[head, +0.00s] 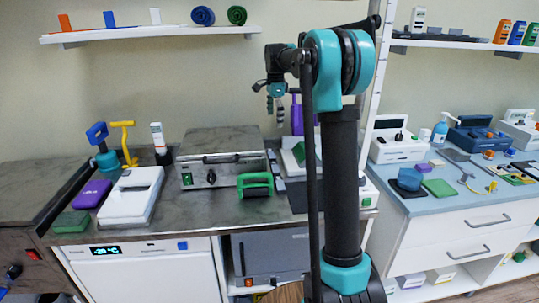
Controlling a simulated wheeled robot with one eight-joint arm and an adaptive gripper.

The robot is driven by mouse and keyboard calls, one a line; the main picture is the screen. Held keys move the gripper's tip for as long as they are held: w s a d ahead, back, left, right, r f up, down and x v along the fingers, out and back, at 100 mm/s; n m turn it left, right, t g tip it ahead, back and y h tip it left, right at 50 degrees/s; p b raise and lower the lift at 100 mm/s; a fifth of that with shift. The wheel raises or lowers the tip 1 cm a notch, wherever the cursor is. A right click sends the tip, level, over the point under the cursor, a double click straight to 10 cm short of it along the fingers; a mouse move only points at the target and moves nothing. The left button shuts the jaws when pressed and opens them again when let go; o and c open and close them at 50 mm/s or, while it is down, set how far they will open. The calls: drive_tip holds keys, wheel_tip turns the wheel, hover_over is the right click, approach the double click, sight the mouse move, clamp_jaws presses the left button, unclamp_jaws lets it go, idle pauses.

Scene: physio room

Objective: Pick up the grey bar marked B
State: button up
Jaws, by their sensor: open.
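I cannot make out a grey bar marked B in the head view; no letter B is readable at this size. Narrow grey pieces (274,163) lie on the dark counter (215,215) just right of the metal box, but I cannot tell whether one is the bar. My gripper (276,110) hangs in front of the wall above the back of the counter, fingers pointing down. It is open and holds nothing that I can see. My arm hides part of the counter's right side.
A wall shelf (150,32) hangs above. The blue-topped counter (450,195) at right is cluttered. Bare counter shows at front centre.

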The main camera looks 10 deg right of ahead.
drive_tip(key=w+r+m, duration=0.1)
drive_tip(key=w, duration=0.2)
hover_over(271, 153)
drive_tip(key=shift+m, duration=0.3)
drive_tip(key=f, duration=1.2)
drive_tip(key=shift+s+d, duration=0.15)
drive_tip(key=shift+d, duration=0.05)
drive_tip(key=shift+s+a+f, duration=0.1)
drive_tip(key=shift+a+f, duration=0.05)
drive_tip(key=shift+f, duration=2.5)
drive_tip(key=c, duration=1.2)
